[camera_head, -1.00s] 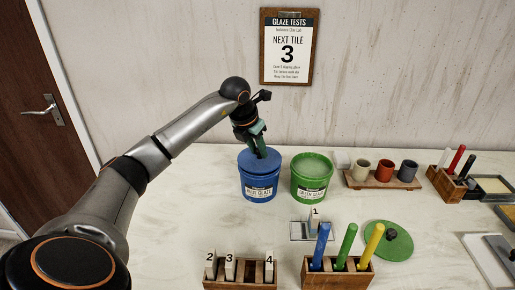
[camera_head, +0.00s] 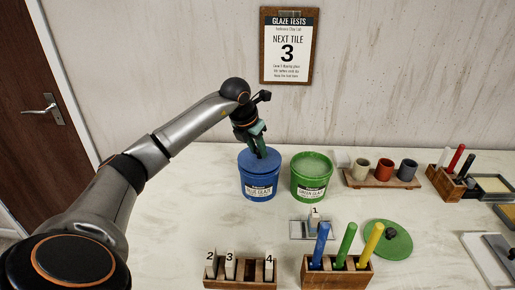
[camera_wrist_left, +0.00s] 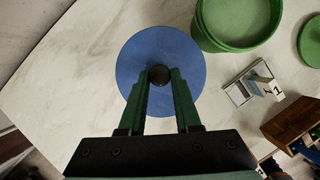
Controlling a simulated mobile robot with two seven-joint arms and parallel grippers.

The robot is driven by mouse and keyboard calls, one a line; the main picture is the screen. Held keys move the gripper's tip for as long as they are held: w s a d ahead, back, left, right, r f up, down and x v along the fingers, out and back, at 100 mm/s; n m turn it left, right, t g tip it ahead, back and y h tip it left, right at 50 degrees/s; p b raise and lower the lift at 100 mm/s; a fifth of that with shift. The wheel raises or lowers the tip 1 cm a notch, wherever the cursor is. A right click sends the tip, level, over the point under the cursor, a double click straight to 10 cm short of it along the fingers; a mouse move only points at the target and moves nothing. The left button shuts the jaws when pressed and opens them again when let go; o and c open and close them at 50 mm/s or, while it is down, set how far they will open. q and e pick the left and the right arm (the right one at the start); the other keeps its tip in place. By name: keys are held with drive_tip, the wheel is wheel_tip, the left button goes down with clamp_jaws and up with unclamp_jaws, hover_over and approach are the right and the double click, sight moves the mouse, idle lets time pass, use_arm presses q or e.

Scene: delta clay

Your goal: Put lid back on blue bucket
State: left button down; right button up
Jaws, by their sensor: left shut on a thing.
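The blue bucket (camera_head: 259,187), labelled as blue glaze, stands upright on the table left of the green bucket. The round blue lid (camera_head: 246,162) lies over the bucket's mouth, looking level and at its rim. A tiny gap under it cannot be ruled out. My left gripper (camera_head: 260,153) is above the lid, pointing down. In the left wrist view its fingers (camera_wrist_left: 159,77) are shut on the dark knob at the middle of the lid (camera_wrist_left: 133,60), which hides the bucket below. My right gripper is not in view.
The open green bucket (camera_head: 311,180) stands close on the right. A small tray (camera_head: 298,231) with tile 1, a tile rack (camera_head: 240,284), a wooden holder (camera_head: 336,281) with coloured handles and a green lid (camera_head: 398,245) are nearer. Bare table lies left of the blue bucket.

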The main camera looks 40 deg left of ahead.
use_arm(q)
drive_tip(key=shift+c, duration=0.2)
unclamp_jaws()
idle(0.5)
drive_tip(key=shift+r, duration=0.1)
drive_tip(key=shift+r+p, duration=2.1)
drive_tip(key=shift+r, duration=1.3)
clamp_jaws()
